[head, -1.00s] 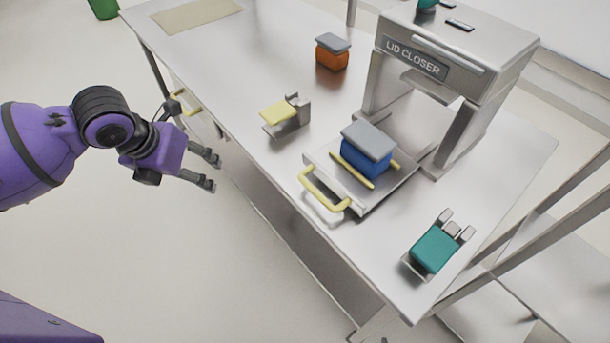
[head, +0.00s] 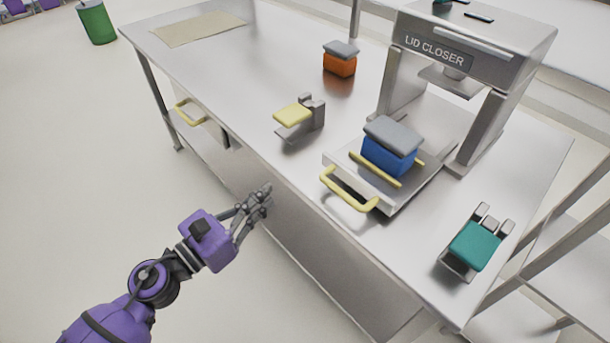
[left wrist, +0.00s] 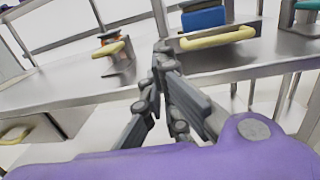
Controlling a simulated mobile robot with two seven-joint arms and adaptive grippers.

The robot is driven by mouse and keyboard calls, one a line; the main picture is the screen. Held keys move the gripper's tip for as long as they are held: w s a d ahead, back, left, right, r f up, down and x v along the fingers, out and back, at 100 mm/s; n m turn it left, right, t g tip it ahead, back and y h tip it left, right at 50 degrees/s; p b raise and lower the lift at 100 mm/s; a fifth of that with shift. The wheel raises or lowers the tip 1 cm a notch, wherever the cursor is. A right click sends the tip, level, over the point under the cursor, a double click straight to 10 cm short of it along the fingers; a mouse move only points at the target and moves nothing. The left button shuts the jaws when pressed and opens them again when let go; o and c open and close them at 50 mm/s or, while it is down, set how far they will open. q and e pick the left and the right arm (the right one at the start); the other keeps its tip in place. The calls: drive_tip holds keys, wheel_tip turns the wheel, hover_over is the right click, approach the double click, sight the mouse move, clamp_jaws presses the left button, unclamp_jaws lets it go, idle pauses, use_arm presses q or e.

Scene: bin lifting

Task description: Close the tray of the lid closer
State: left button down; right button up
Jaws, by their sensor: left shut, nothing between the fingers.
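The lid closer (head: 470,50) is a metal press standing on the table. Its tray (head: 392,198) is slid out toward the table's front edge and has a yellow handle (head: 348,190). A blue bin with a grey lid (head: 388,152) sits on the tray between yellow rails. My left gripper (head: 266,192) is shut and empty, in front of the table edge and left of the handle, apart from it. In the left wrist view the gripper (left wrist: 162,50) shows its fingertips together, with the tray handle (left wrist: 218,38) beyond them to the right. My right gripper is not in view.
A yellow-topped device (head: 295,115) stands left of the tray, and a teal-topped one (head: 474,245) at the right front. An orange bin with a grey lid (head: 340,62) stands farther back. A drawer with a yellow handle (head: 190,112) is under the table's left part.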

use_arm(q)
drive_tip(key=s+d+g, duration=0.1)
drive_tip(key=p, duration=0.3)
approach(329, 165)
drive_tip(key=shift+m+g+h, duration=0.3)
drive_tip(key=shift+h, duration=0.1)
drive_tip(key=x, duration=0.6)
drive_tip(key=shift+w+a, duration=0.25)
drive_tip(key=shift+w+d, duration=0.25)
drive_tip(key=shift+d, duration=0.15)
drive_tip(key=x, duration=0.4)
drive_tip(key=shift+w+d+f+b, duration=0.1)
drive_tip(key=shift+d+b, duration=0.05)
drive_tip(key=shift+b, duration=0.15)
